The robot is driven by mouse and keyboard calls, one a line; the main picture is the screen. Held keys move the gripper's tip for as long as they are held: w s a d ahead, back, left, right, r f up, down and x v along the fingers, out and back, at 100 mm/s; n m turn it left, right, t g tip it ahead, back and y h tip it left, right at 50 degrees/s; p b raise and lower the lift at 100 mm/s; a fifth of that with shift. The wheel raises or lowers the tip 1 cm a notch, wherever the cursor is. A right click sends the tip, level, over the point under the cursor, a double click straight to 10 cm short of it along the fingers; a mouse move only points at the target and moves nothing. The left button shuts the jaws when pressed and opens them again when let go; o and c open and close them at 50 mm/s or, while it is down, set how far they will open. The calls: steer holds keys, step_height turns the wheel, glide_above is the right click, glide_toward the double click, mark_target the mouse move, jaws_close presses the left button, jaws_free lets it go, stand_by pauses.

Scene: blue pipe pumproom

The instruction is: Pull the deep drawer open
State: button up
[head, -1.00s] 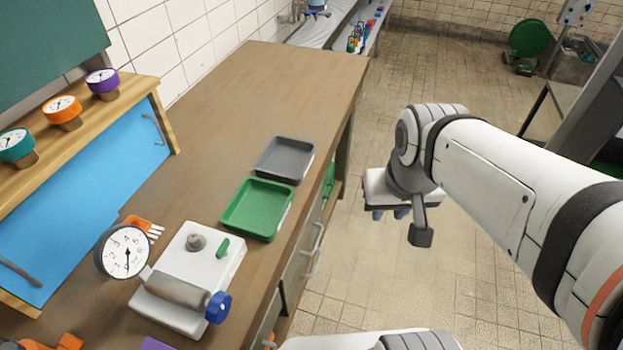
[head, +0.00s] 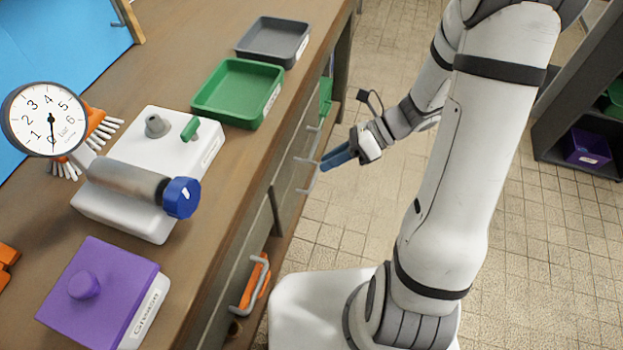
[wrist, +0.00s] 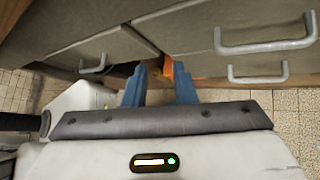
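The bench has grey drawer fronts with metal bar handles. In the head view an upper handle (head: 305,160) and a lower handle (head: 309,188) sit on the far unit, and another handle (head: 256,285) is nearer. I cannot tell which front is the deep drawer. My gripper (head: 336,159) is beside the far handles, its blue fingers pointing at the bench front.
On the bench top are a white gauge device (head: 135,190), a purple lidded box (head: 100,290), a green tray (head: 240,92) and a grey tray (head: 273,42). An orange object (head: 257,282) shows below, behind the near handle. A dark shelf (head: 570,110) stands at right. Tiled floor between is open.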

steer(key=w+d+f+m+t+y+b, duration=0.1)
steer(key=w+f+m+t+y+b, duration=0.3)
steer(key=f+m, duration=0.7)
steer(key=m+t+h+b, duration=0.1)
steer(key=m+t+b, duration=0.3)
steer(key=m+b, duration=0.15)
glide_toward(312, 181)
steer(key=w+a+f, duration=0.1)
steer(key=a, duration=0.1)
steer(key=shift+m, duration=0.45)
steer(key=b+x, duration=0.1)
steer(key=x, duration=0.6)
steer(key=shift+w+a+f, duration=0.1)
steer(key=shift+w+a, duration=0.1)
steer(key=shift+w, duration=0.1)
jaws_close()
steer(key=shift+a, duration=0.1)
